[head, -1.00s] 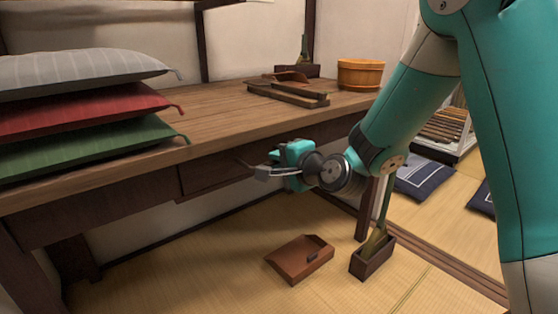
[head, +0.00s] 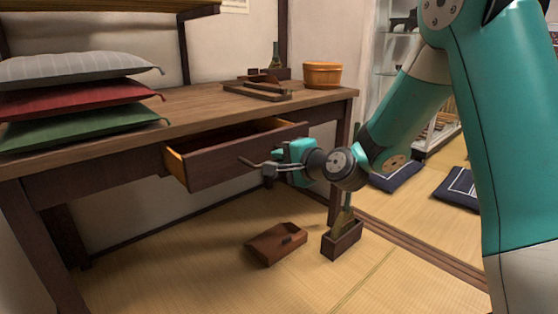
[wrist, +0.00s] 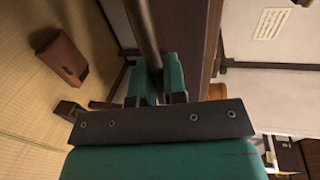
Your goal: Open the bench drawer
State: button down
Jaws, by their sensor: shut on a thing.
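The bench (head: 130,106) is a long dark wooden table along the wall. Its drawer (head: 215,165) stands pulled out, with its inside showing from above and its pale wooden side visible at the left. My gripper (head: 270,169) is in front of the drawer front, shut on the drawer's dark bar handle (head: 247,162). In the wrist view the handle (wrist: 148,35) runs between the two fingers (wrist: 158,82), beside the drawer front (wrist: 187,40). The drawer looks empty where I can see in; its far right part is hidden.
Stacked cushions (head: 80,100) lie on the bench's left. A wooden tray (head: 258,92) and a round tub (head: 322,75) are at its right. Open floor lies in front.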

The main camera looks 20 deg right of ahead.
jog(key=shift+s+a, duration=0.1)
jog(key=shift+a, duration=0.1)
jog(key=c, duration=1.2)
grip_release()
jog(key=shift+d, duration=0.1)
jog(key=shift+b+v, duration=5.6)
jog(key=shift+v, duration=3.15)
